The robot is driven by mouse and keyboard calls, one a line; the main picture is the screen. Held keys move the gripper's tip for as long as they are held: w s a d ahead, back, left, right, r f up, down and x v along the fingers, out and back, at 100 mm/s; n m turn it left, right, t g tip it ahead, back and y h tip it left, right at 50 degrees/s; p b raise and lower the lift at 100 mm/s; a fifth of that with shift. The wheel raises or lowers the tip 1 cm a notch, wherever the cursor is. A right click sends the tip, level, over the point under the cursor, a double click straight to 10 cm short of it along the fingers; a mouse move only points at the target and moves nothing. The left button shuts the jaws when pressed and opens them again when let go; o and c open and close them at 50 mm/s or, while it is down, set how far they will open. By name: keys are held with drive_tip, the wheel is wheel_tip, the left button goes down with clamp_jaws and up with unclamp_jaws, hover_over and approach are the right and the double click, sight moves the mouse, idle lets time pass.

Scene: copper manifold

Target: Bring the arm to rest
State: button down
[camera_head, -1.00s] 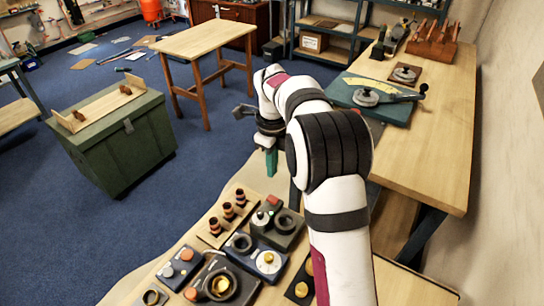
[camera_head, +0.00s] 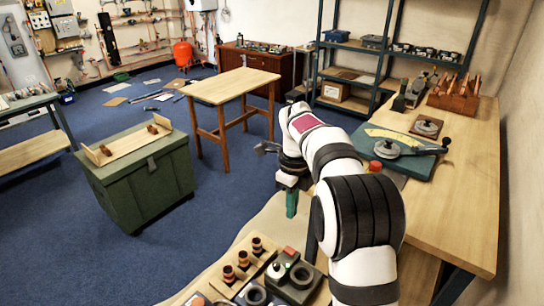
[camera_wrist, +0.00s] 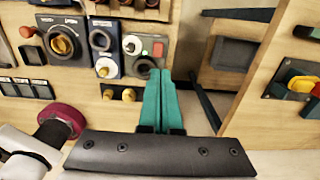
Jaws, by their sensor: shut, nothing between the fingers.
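My gripper (camera_head: 291,204) hangs at the end of my arm, with its green fingers pointing down, near the far edge of the bench with the control boxes. In the wrist view my gripper (camera_wrist: 161,72) shows its two green fingers side by side and closed together. Nothing is held between them. The fingertips appear in front of the control panel area, and I cannot tell the distance. My arm reaches away from the camera and bends down at the wrist.
Control boxes (camera_head: 299,276) and a wooden block with copper fittings (camera_head: 240,268) sit on the near bench. A wooden workbench (camera_head: 452,180) with a bending tool (camera_head: 405,147) stands right. A green chest (camera_head: 150,185) and a small table (camera_head: 230,87) stand on open blue floor.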

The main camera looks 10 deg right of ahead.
drive_tip(key=s+a+r+n, duration=0.1)
drive_tip(key=s+r+n, duration=0.2)
drive_tip(key=s+n, duration=0.35)
drive_tip(key=s+a+r+n, duration=0.1)
drive_tip(key=s+r+n, duration=0.2)
drive_tip(key=s, duration=0.6)
drive_tip(key=s+a+f+n+y, duration=0.1)
drive_tip(key=s+f+n, duration=0.1)
drive_tip(key=s+n, duration=0.4)
drive_tip(key=s+a+f+n, duration=0.2)
drive_tip(key=s+n, duration=0.4)
drive_tip(key=s, duration=0.8)
drive_tip(key=shift+f+y, duration=0.4)
drive_tip(key=shift+f, duration=0.3)
